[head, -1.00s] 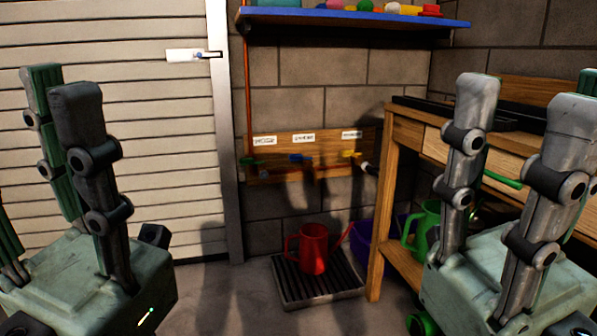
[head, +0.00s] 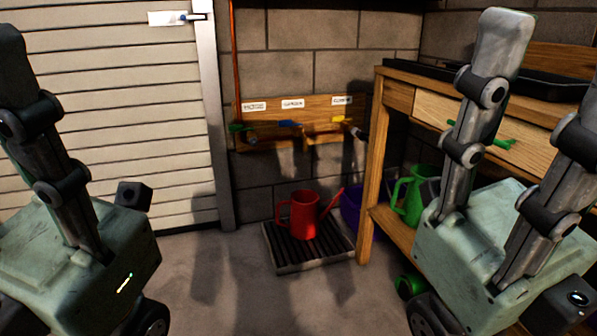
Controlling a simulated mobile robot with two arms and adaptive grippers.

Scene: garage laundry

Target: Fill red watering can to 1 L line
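A red watering can (head: 304,214) stands upright on a ribbed drain grate (head: 282,251) on the floor by the block wall, its spout pointing right. Its fill line and any water inside cannot be made out. Above it, a wooden board (head: 300,111) carries labelled taps with a green handle (head: 238,127), a blue handle (head: 289,124) and a yellow handle (head: 340,120). My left gripper shows in part at the left edge, away from the can. My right gripper (head: 515,105) is raised at the right, its fingers apart with nothing between them.
A wooden workbench (head: 376,150) with a drawer stands at the right. A green watering can (head: 412,196) is on its lower shelf, and a purple container (head: 351,206) sits behind the bench leg. A shutter door (head: 110,120) is at the left. The floor before the grate is clear.

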